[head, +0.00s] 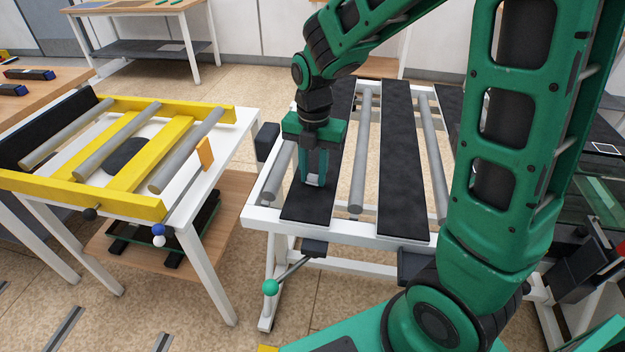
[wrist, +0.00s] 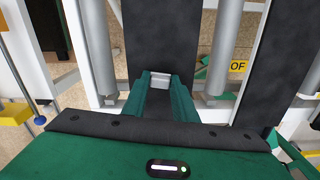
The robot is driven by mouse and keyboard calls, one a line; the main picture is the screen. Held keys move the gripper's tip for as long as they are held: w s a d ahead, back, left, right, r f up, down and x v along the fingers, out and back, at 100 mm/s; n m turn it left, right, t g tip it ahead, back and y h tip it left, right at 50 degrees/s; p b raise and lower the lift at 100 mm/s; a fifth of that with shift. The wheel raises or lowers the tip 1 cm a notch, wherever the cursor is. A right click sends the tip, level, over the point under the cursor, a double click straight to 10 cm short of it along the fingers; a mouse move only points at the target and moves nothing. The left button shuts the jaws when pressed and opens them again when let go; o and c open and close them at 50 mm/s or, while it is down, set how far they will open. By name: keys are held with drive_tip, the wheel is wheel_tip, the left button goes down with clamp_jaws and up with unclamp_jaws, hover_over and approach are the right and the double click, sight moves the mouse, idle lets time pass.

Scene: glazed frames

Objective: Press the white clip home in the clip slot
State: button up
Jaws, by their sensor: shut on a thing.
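My gripper (head: 314,184) points down over the left black strip of the white roller stand, near its front end. It is shut on a small white clip (wrist: 160,79), which sits between the two green fingertips in the wrist view. In the head view the clip shows only as a pale bit between the fingers. I cannot tell whether the fingertips touch the black strip (wrist: 160,35). I cannot make out the clip slot in either view.
The white stand (head: 350,227) carries grey rollers (head: 362,150) between black strips. A lever with a green knob (head: 270,287) sticks out at its front. A table with a yellow roller frame (head: 120,200) stands left, across a gap. My arm hides part of the right side.

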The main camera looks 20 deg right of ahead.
sight(313, 175)
drive_tip(key=shift+w+r, duration=0.1)
drive_tip(key=shift+r, duration=3.4)
